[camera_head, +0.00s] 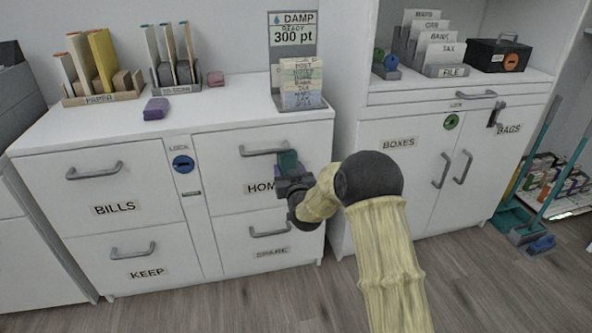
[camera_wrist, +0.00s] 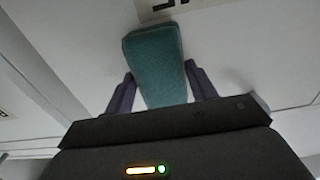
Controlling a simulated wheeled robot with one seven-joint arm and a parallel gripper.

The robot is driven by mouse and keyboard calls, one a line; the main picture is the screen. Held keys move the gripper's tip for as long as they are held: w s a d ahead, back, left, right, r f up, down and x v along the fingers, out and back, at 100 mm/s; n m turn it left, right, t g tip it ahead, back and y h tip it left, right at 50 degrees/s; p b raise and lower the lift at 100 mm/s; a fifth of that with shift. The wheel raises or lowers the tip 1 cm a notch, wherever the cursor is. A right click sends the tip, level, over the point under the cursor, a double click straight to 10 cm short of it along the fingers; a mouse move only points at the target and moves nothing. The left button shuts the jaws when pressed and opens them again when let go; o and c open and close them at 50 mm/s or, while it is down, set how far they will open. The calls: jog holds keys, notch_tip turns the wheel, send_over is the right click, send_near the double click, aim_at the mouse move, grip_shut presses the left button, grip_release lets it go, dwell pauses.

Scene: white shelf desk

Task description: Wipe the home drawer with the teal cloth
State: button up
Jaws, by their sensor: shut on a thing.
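The home drawer (camera_head: 226,169) is the upper right drawer of the white cabinet. It looks closed, and its HOME label is partly hidden by my gripper. My gripper (camera_head: 290,172) is in front of the right part of this drawer, just below its handle (camera_head: 263,151). It is shut on the teal cloth (camera_head: 288,160). In the wrist view the teal cloth (camera_wrist: 155,62) is a folded pad between the two purple fingers, its far end at or close to the white drawer front. I cannot tell whether it touches.
The SPARE drawer (camera_head: 268,253) is below, and the BILLS (camera_head: 115,208) and KEEP drawers (camera_head: 145,272) are left. A DAMP card stand (camera_head: 292,100) and file racks are on top. A pink block (camera_head: 215,79) and purple block (camera_head: 156,108) lie there. The BOXES cabinet (camera_head: 400,143) stands right.

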jog(key=shift+s+a, duration=0.15)
jog(key=shift+a, duration=0.3)
jog(key=shift+d, duration=0.1)
jog(key=shift+b+v, duration=0.6)
jog(key=shift+v, duration=2.4)
jog(key=v, duration=0.3)
jog(key=shift+b, duration=0.35)
